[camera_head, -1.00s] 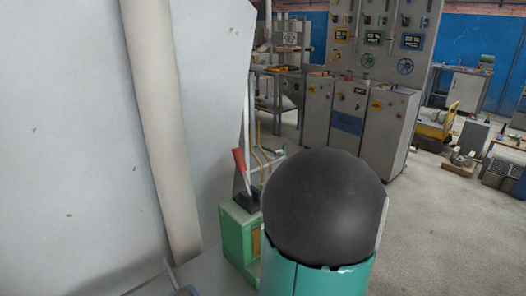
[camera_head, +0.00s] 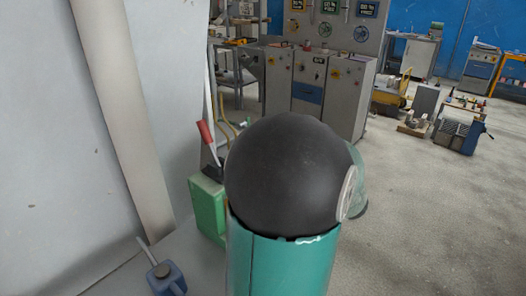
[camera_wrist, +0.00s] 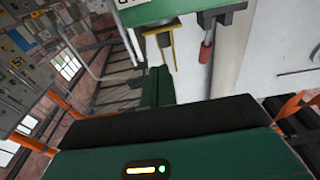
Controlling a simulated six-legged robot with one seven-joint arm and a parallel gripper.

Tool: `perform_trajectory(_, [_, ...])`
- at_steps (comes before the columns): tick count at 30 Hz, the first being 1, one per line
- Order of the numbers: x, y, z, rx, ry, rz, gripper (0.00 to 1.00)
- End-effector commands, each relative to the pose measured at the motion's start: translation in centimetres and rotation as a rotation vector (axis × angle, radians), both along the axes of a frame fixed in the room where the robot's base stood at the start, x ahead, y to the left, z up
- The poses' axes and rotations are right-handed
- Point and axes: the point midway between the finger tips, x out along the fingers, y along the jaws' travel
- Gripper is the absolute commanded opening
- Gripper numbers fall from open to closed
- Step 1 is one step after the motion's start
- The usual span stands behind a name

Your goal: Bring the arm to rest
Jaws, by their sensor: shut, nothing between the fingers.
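My arm shows large in the head view as a teal cylinder with a black rounded joint on top, in the lower middle. A pale disc and a greenish part show at the joint's right side. The wrist view is tilted strongly and is filled at the bottom by a dark green and black body with a small lit indicator, which looks like my own.
A green box (camera_head: 207,210) with a red-handled lever (camera_head: 205,132) stands close left of my arm, before a pale panel (camera_head: 35,150). A small blue item (camera_head: 166,279) lies lower left. Grey cabinets (camera_head: 310,90) stand behind. The floor (camera_head: 430,215) at right is open.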

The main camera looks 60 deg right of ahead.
Motion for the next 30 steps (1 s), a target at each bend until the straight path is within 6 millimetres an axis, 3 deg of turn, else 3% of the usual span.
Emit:
perform_trajectory(3, [-1.9,0.2,-0.7,0.002,0.001,-0.004,0.0])
perform_trajectory(9, [-3.3,0.6,-1.2,0.0,-0.001,-0.001,0.0])
perform_trajectory(30, [-3.4,0.8,-1.2,-0.001,-0.001,-0.001,0.0])
